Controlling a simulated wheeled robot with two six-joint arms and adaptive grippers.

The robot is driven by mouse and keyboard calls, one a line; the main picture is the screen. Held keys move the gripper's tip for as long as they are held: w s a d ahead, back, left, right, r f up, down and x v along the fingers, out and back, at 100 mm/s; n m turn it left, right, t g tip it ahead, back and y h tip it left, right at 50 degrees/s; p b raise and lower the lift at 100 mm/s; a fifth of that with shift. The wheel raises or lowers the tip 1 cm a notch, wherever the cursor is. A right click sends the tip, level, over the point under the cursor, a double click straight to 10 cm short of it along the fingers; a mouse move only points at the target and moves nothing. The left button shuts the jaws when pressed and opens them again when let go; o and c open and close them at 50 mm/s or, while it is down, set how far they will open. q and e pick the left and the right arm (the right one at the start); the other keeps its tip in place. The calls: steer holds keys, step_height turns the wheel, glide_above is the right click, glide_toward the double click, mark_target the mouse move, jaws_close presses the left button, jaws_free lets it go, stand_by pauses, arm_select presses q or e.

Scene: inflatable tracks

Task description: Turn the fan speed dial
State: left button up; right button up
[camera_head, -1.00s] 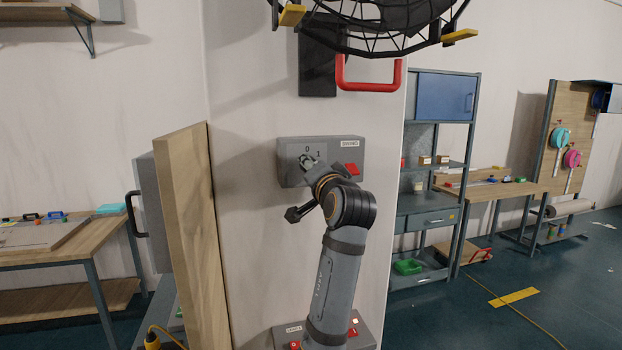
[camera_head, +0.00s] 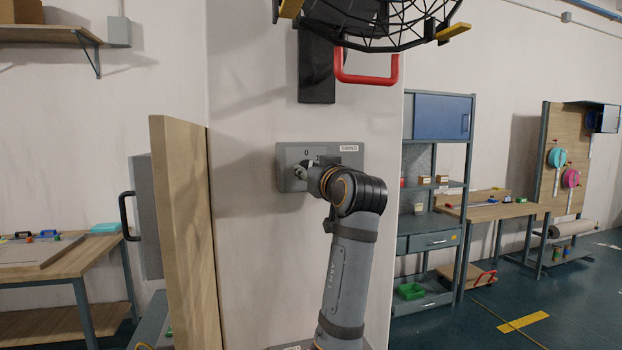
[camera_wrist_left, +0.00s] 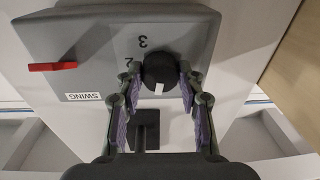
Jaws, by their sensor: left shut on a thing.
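The dial (camera_wrist_left: 160,68) is a dark round knob with a white mark on its near edge, on a grey control panel (camera_wrist_left: 90,30) printed with numbers; 3 and 2 show. In the head view the panel (camera_head: 285,180) is on the white wall, and the dial is hidden by my gripper. My left gripper (camera_wrist_left: 160,80) is shut on the dial, one purple-padded finger on each side. My right gripper is not in view.
A red switch (camera_wrist_left: 52,66) and a SWING label (camera_wrist_left: 83,97) are on the panel beside the dial. Above hang a red handle (camera_head: 367,80) and the black fan cage (camera_head: 400,30). A wooden board (camera_head: 185,230) stands out to the left of the panel.

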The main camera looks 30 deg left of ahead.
arm_select(q)
steer(key=shift+n+b, duration=0.35)
steer(key=shift+n, duration=0.65)
steer(key=o, duration=1.2)
steer(key=v, duration=0.7)
steer(key=shift+s+d, duration=0.15)
steer(key=shift+d, duration=0.1)
